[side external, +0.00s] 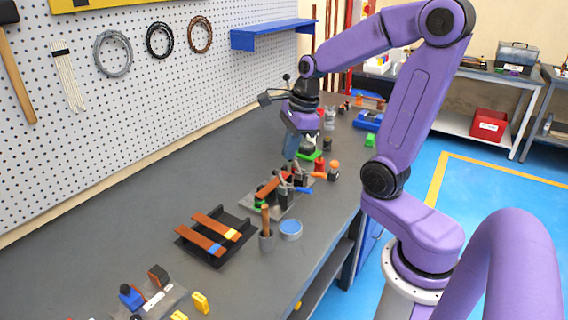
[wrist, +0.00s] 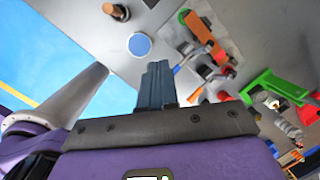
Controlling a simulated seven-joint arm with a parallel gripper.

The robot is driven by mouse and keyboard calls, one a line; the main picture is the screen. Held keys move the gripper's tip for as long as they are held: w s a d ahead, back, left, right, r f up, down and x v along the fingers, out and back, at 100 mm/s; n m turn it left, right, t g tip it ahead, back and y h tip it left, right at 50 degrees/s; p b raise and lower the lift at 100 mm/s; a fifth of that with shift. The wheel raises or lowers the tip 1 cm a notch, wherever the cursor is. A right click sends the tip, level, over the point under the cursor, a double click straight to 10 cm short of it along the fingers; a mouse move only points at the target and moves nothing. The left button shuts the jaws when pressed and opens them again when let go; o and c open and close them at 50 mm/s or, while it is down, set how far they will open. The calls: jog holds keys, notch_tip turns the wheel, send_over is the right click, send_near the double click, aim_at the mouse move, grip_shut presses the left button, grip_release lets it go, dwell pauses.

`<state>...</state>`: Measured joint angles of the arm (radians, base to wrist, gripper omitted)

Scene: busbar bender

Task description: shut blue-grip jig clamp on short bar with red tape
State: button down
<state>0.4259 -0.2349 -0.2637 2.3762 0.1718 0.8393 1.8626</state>
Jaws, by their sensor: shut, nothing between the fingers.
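My gripper (side external: 290,158) is shut and empty, pointing down above the far end of the jig.
A green device (side external: 312,156) and small red and orange items crowd the far side. The bench by the pegboard is clear.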

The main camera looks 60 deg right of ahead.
jog(key=d+r+m+t+h, duration=0.1)
jog(key=d+m, duration=0.6)
jog(key=m, duration=0.4)
jog(key=shift+d, duration=0.15)
jog(key=shift+f, duration=0.15)
send_near(280, 173)
jog(key=f, duration=0.1)
jog(key=s+f, duration=0.2)
jog(key=f, duration=0.1)
jog(key=shift+w+f, duration=0.2)
jog(key=shift+w, duration=0.3)
jog(key=shift+w+f, duration=0.25)
jog(key=shift+w, duration=0.2)
jog(key=shift+w+f, duration=0.2)
jog(key=shift+w, duration=0.25)
jog(key=shift+w+f, duration=0.2)
jog(key=shift+w, duration=0.2)
